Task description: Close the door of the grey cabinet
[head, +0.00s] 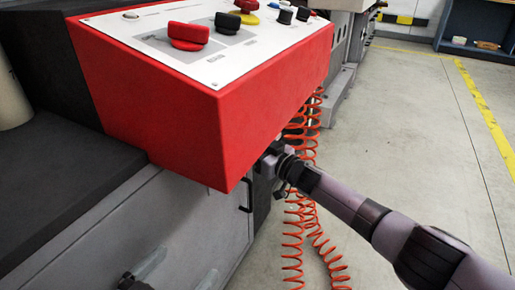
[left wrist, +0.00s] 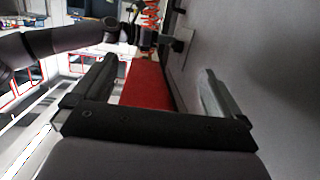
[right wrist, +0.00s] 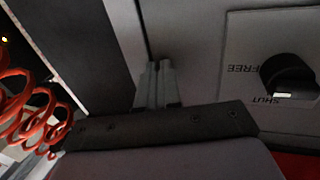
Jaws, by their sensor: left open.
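The grey cabinet (head: 130,225) is below the red control box in the head view. A dark bar handle (head: 247,195) shows near its right edge. How far its door stands open is not clear. My left gripper (head: 180,271) is low in front of the grey front. In the left wrist view its fingers (left wrist: 158,82) are apart and empty beside a grey surface. My right gripper (head: 268,160) is at the cabinet's right end, partly hidden by the red box. In the right wrist view its fingers (right wrist: 158,82) are together, close to a grey panel (right wrist: 225,100), with nothing visible between them.
The red control box (head: 210,115) overhangs the cabinet. Orange coiled hoses (head: 293,240) hang beside my right arm. A black knob (right wrist: 288,78) marked FREE and SHUT sits on the grey panel. Open floor (head: 420,130) lies to the right.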

